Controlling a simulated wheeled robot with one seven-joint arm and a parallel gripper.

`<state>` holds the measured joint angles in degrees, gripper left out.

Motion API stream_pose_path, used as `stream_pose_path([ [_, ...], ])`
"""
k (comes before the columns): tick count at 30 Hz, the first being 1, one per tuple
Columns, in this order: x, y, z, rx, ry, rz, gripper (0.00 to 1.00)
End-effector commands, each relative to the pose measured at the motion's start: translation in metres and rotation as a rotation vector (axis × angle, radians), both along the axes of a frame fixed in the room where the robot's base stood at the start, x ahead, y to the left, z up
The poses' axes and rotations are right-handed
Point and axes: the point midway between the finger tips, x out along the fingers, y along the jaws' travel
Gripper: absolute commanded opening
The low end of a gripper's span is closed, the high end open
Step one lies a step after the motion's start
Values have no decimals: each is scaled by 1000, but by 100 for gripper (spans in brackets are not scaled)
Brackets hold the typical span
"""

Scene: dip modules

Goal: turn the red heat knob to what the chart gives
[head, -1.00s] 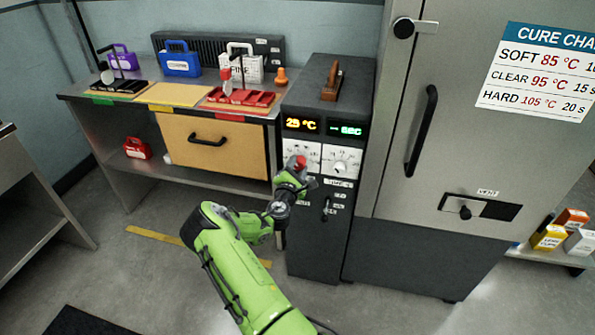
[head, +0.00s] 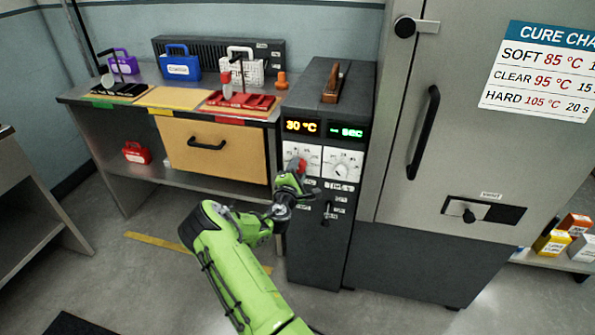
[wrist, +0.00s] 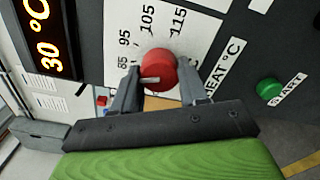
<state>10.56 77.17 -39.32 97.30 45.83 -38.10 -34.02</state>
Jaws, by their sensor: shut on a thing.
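The red heat knob (wrist: 158,70) sits on a white dial plate marked 85, 95, 105 and 115 in the wrist view. It also shows in the head view (head: 301,165) on the dark control cabinet (head: 315,238). My gripper (wrist: 160,88) is shut on the knob, one finger on each side. The orange display (head: 302,127) above reads 30 °C. The cure chart (head: 540,70) on the large grey door lists SOFT 85 °C, CLEAR 95 °C and HARD 105 °C, with its right edge cut off.
A second dial (head: 343,164) with a white knob is right of the heat knob. A green START button (wrist: 269,88) is near. The workbench (head: 180,107) with coloured cases stands to the left. The oven door handle (head: 423,132) sticks out on the right.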

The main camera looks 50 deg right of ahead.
Motion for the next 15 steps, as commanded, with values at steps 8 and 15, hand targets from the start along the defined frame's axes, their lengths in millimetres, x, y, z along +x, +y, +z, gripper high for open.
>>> stream_pose_path([
  [8,2,1,-1,3,-1,5,63],
  [15,1,1,0,0,0,3,69],
])
